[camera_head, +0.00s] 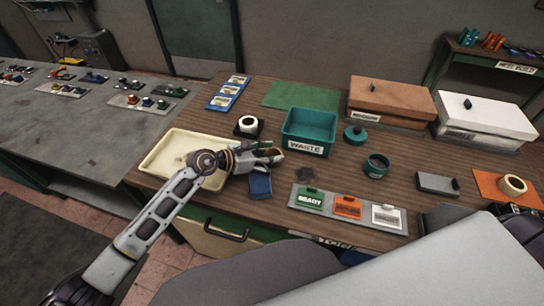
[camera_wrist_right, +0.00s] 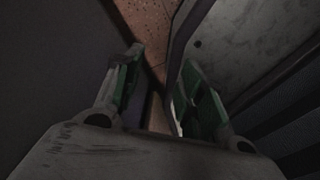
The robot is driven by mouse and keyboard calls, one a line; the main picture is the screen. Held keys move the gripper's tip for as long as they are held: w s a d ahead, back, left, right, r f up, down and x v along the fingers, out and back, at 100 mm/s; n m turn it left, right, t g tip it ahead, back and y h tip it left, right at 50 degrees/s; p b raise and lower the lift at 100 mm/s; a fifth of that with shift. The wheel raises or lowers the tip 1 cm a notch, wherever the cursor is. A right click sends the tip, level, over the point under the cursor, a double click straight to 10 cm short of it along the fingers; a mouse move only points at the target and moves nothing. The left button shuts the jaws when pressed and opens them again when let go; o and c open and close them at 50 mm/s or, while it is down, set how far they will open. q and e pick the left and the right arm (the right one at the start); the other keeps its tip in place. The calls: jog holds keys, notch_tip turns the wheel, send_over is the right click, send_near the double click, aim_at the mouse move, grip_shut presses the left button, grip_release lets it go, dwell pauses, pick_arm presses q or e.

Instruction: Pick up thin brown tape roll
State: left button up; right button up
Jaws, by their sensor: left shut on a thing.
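My left gripper (camera_head: 272,155) reaches in over the table between the cream tray and the teal waste bin. It is shut on the thin brown tape roll, of which only a small brownish part (camera_head: 266,154) shows between the fingers; the fingers hide most of it. I cannot tell whether it touches the table. My right gripper (camera_wrist_right: 152,88) shows in the right wrist view with its green-padded fingers apart and nothing between them.
The cream tray (camera_head: 160,158) lies left of the gripper, the waste bin (camera_head: 310,125) right of it. A white roll (camera_head: 248,124) sits on a dark pad behind. A blue block (camera_head: 260,186) lies in front. A cream roll (camera_head: 513,185) rests on an orange mat far right.

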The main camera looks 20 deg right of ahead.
pick_arm(q)
jog(key=shift+a+f, duration=0.3)
jog(key=shift+f, duration=0.35)
jog(key=shift+w+r, duration=0.1)
jog(key=shift+r, duration=0.05)
notch_tip(320, 180, up, 28)
jog(key=b, duration=0.1)
jog(key=shift+d, duration=0.2)
pick_arm(e)
jog(key=shift+s+d+f, duration=0.15)
jog(key=shift+d+f, duration=0.45)
jog(key=shift+f, duration=0.05)
